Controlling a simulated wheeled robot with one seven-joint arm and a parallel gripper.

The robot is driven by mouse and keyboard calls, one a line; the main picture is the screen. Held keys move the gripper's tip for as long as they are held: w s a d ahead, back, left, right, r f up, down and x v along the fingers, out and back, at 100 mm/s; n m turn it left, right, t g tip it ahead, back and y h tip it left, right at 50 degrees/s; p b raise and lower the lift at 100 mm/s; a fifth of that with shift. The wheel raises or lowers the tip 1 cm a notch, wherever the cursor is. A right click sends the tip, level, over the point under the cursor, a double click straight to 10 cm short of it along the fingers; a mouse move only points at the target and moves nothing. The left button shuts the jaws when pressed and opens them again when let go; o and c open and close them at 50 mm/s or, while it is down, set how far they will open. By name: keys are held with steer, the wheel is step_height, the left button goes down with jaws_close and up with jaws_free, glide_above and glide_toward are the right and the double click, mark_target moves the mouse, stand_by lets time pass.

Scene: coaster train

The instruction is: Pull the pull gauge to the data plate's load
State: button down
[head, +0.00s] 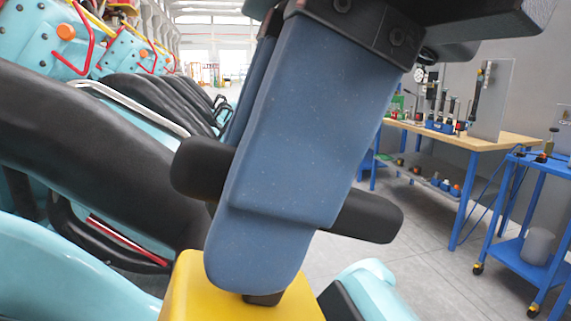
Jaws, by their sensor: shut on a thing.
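I see no scale reading. I cannot make out a data plate.
Turquoise train cars with black seats and restraints (90,150) run along the left. A wooden-topped workbench (470,140) with tools stands at the back right, beside a blue cart (530,165). Grey floor (410,265) is clear between.

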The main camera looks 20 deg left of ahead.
stand_by(0.8)
steer(key=shift+p+v, duration=0.45)
steer(key=shift+v, duration=1.45)
steer(key=c, duration=1)
jaws_free()
steer(key=shift+c, duration=0.2)
steer(key=v, duration=0.7)
steer(key=shift+d+r, duration=0.2)
steer(key=shift+r, duration=0.15)
